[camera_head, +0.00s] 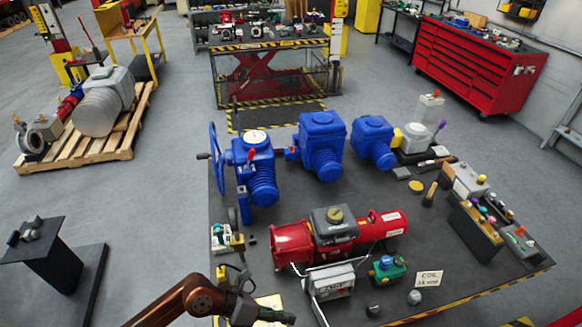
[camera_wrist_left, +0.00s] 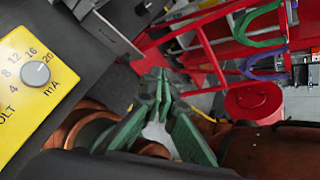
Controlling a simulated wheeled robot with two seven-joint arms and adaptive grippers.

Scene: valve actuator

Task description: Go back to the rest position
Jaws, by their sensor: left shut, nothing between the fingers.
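My left gripper (camera_head: 288,317) is at the bottom edge of the head view, low over the near left side of the dark table (camera_head: 225,285). My copper-coloured left arm reaches it from the bottom left. In the left wrist view the green fingers of the left gripper (camera_wrist_left: 157,88) are together, with nothing between them. A yellow meter (camera_wrist_left: 30,85) with a grey dial shows at the left of the wrist view, apart from the fingers. My right gripper is out of sight.
On the table stand a red actuator (camera_head: 292,245), several blue actuators (camera_head: 322,140) and a small green device (camera_head: 388,268). A control box (camera_head: 475,225) is at the right. A pallet (camera_head: 75,150) and a dark stand (camera_head: 55,260) are on the floor at left. Grey floor is free between.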

